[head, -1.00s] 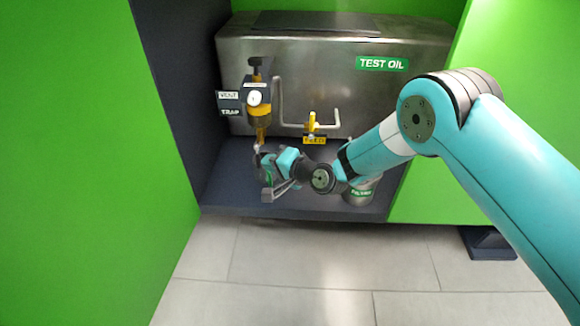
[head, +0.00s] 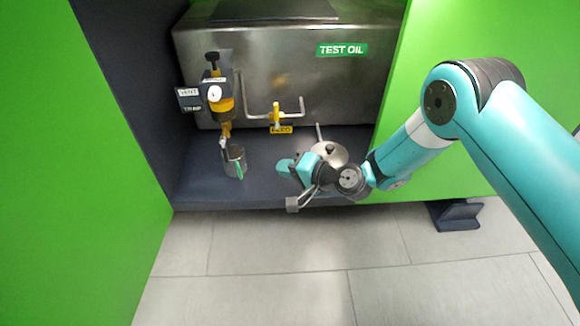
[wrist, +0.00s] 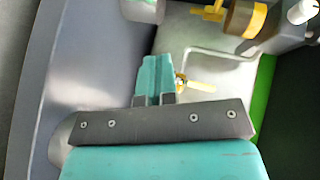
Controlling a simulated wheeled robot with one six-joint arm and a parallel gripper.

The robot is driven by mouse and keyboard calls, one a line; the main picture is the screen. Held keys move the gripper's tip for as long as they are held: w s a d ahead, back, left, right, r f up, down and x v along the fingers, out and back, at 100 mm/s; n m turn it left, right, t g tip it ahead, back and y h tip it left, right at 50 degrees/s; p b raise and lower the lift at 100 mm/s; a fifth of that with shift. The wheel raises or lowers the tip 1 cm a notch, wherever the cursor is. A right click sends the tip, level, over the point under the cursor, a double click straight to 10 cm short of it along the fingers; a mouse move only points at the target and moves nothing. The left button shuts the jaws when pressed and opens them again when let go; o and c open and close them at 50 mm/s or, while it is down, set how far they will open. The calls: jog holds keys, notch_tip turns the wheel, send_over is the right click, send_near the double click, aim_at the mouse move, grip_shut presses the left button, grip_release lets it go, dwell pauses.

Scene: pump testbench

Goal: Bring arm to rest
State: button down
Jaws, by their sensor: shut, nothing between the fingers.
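My arm reaches in from the right in the head view, bent at a large joint, with its wrist low in front of the steel tank. My gripper (head: 287,168) is over the dark shelf, right of a small metal cup (head: 234,162). It is shut and empty. In the wrist view the closed fingers (wrist: 155,80) are teal, and a grey cylinder (wrist: 142,10) shows beyond them at the top. The cup stands below the trap fitting, apart from my gripper.
The steel TEST OIL tank (head: 290,75) fills the back. The yellow trap with gauge (head: 215,95) and the yellow FEED valve (head: 276,116) stand in front of it. A steel can (head: 327,152) is partly hidden behind my wrist. Green walls flank the bay.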

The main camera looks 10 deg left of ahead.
jog(key=shift+r, duration=0.1)
jog(key=s+d+r+n+g+h+p, duration=0.1)
jog(key=s+d+r+n+p, duration=0.15)
jog(key=r, duration=0.75)
jog(key=s+d+r+n+g+h+p, duration=0.15)
jog(key=d+r+p, duration=0.25)
jog(key=r, duration=0.6)
jog(key=s+d+r+n+g+h+p, duration=0.1)
jog(key=s+d+r+n+p, duration=0.15)
jog(key=r, duration=0.65)
jog(key=s+d+r+n+g+h+p, duration=0.1)
jog(key=s+d+r+h+p, duration=0.25)
jog(key=s+d+r, duration=0.55)
jog(key=s+d+r+n+g+h+p, duration=0.1)
jog(key=s+d+r+h+p, duration=0.3)
jog(key=s+d+r, duration=0.6)
notch_tip(320, 180, up, 34)
jog(key=s+a+y+p, duration=0.1)
jog(key=p, duration=3.7)
jog(key=shift+s+f+y, duration=0.15)
jog(key=shift+f+y, duration=0.05)
jog(key=shift+y, duration=0.1)
jog(key=shift+a, duration=0.1)
